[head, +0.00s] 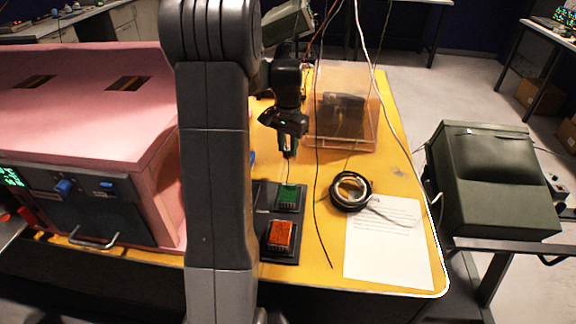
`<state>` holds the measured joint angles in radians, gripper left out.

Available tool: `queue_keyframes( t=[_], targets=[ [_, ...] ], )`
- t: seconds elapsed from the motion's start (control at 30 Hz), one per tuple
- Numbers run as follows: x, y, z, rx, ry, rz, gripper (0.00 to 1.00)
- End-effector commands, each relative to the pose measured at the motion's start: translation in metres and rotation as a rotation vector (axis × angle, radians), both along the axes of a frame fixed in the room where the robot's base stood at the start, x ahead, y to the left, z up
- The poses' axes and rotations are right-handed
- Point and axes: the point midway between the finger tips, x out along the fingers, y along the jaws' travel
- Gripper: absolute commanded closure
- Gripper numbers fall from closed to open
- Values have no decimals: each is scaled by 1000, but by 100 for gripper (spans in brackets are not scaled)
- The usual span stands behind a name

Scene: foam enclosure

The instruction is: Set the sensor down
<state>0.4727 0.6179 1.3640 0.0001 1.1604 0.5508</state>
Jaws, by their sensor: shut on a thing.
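My gripper (288,153) points down over the yellow table, above and a little behind a green ribbed block (288,198). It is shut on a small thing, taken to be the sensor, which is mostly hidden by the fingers. A thin light line, perhaps its lead, hangs from the fingertips towards the green block. I cannot tell whether it touches the block. The green block and an orange ribbed block (281,235) sit in a black holder (262,192) on the table.
A clear orange-tinted box (355,138) stands behind right. Loose wires hang down near my gripper. A pink enclosure (90,110) is at left, a green case (495,180) at right. My arm hides part of the table.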

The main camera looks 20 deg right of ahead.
Motion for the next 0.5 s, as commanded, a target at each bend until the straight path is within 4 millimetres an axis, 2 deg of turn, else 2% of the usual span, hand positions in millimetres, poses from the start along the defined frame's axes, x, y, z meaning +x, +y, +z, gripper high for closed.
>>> queue_keyframes(
  t=[0.1, 0.27, 0.5],
  targets=[
    [-1, 0, -17, 1, 2, 1, 95],
    [-1, 0, -30, 1, 2, 2, 95],
    [-1, 1, -60, 1, 2, 3, 95]
  ],
)
